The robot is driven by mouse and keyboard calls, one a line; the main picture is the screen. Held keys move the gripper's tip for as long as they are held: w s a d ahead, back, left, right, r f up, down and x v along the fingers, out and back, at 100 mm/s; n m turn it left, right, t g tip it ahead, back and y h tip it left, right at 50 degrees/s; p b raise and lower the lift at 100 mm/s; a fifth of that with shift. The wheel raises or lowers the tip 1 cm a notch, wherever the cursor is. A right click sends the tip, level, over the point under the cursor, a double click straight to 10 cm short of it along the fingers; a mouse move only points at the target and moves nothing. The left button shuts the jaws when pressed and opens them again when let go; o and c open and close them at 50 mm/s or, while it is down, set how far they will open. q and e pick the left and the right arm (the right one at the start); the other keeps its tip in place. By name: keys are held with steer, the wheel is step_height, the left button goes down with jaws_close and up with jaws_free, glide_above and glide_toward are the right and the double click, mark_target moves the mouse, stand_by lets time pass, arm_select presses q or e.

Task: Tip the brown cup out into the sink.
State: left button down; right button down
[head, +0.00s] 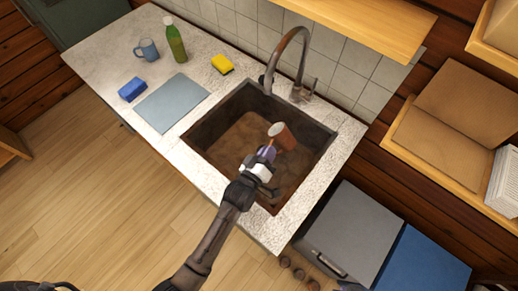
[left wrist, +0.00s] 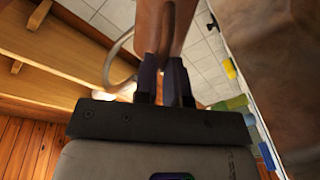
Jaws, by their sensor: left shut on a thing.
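The brown cup (head: 286,138) is over the sink basin (head: 233,137) in the head view. It is tilted, with a pale round end toward the upper left. My left gripper (head: 267,154) is shut on its handle, at the cup's lower left side. In the left wrist view the fingers (left wrist: 163,82) close around the handle (left wrist: 165,52), below the cup body (left wrist: 152,25). I cannot see into the cup, nor tell whether anything runs out of it. The basin's floor looks brown. My right gripper is not in view.
The curved faucet (head: 291,50) stands behind the basin. A yellow sponge (head: 222,64), green bottle (head: 176,42), blue mug (head: 147,50), blue sponge (head: 132,89) and grey-blue board (head: 171,103) sit on the counter left of the sink. A wooden shelf (head: 365,22) overhangs the back right.

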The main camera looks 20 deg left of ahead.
arm_select(q)
steer(key=shift+r, duration=0.1)
stand_by(0.5)
steer(key=shift+n, duration=0.6)
steer(key=shift+f+n, duration=0.2)
steer(key=shift+n, duration=0.3)
steer(key=shift+p, duration=0.3)
steer(key=shift+f+n, duration=0.1)
steer(key=shift+n, duration=0.4)
steer(key=shift+a, duration=0.1)
steer(key=shift+f+n, duration=0.15)
steer(key=shift+n, duration=0.35)
